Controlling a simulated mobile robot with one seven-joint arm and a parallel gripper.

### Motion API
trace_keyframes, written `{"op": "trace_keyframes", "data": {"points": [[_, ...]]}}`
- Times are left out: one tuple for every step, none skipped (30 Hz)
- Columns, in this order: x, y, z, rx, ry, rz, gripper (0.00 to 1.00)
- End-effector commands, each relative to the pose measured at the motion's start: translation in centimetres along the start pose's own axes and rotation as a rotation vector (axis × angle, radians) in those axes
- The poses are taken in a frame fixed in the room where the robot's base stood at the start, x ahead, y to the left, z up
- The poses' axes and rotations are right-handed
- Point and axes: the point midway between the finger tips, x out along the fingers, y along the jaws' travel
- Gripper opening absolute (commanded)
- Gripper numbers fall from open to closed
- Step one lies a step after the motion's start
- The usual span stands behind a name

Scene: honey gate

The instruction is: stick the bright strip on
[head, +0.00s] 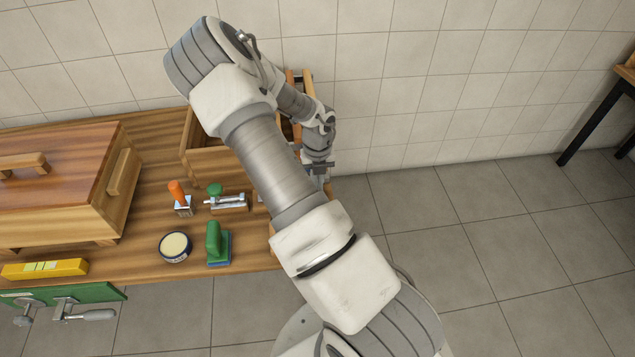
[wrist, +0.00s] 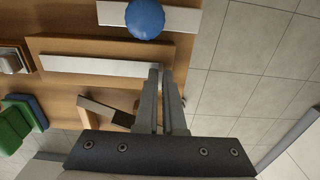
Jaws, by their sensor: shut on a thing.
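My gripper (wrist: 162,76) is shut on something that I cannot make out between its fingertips. In the wrist view a bright pale strip (wrist: 95,65) lies along a wooden piece (wrist: 100,46), and its right end meets the fingertips; I cannot tell if they touch. In the head view my gripper (head: 318,172) is at the table's right edge, partly behind my own arm. A second pale bar (wrist: 112,14) lies beyond, with a blue round knob (wrist: 145,18) over it. A dark piece with a pale end (wrist: 105,110) lies left of the fingers.
A wooden chest (head: 60,190) stands left on the table. A round tin (head: 175,247), a green-handled block (head: 218,244), an orange-handled tool (head: 181,199), a green-knobbed clamp (head: 226,200) and a yellow bar (head: 45,268) lie nearby.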

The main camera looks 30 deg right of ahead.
Motion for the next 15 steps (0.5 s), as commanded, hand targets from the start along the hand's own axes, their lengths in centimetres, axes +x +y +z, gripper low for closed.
{"op": "trace_keyframes", "data": {"points": [[0.01, 0.01, -0.01, 0.000, 0.000, 0.000, 0.00], [0.01, 0.02, -0.01, 0.000, 0.000, 0.000, 0.00], [0.01, 0.02, -0.01, 0.000, 0.000, 0.000, 0.00], [0.01, 0.02, -0.01, 0.000, 0.000, 0.000, 0.00], [0.01, 0.03, -0.01, 0.000, 0.000, 0.000, 0.00], [0.02, 0.03, -0.01, 0.000, 0.000, 0.000, 0.10], [0.02, 0.03, -0.01, 0.000, 0.000, 0.000, 0.15], [0.02, 0.03, -0.01, 0.000, 0.000, 0.000, 0.20], [0.01, 0.03, -0.01, 0.000, 0.000, 0.000, 0.28], [0.01, 0.03, -0.01, 0.000, 0.000, 0.000, 0.33], [0.01, 0.03, -0.01, 0.000, 0.000, 0.000, 0.39], [0.01, 0.03, -0.02, 0.000, 0.000, 0.000, 0.41], [0.01, 0.03, -0.02, 0.000, 0.000, 0.000, 0.41], [0.01, 0.03, -0.01, 0.000, 0.000, 0.000, 0.41], [0.01, 0.03, -0.01, 0.000, 0.000, 0.000, 0.41]]}}
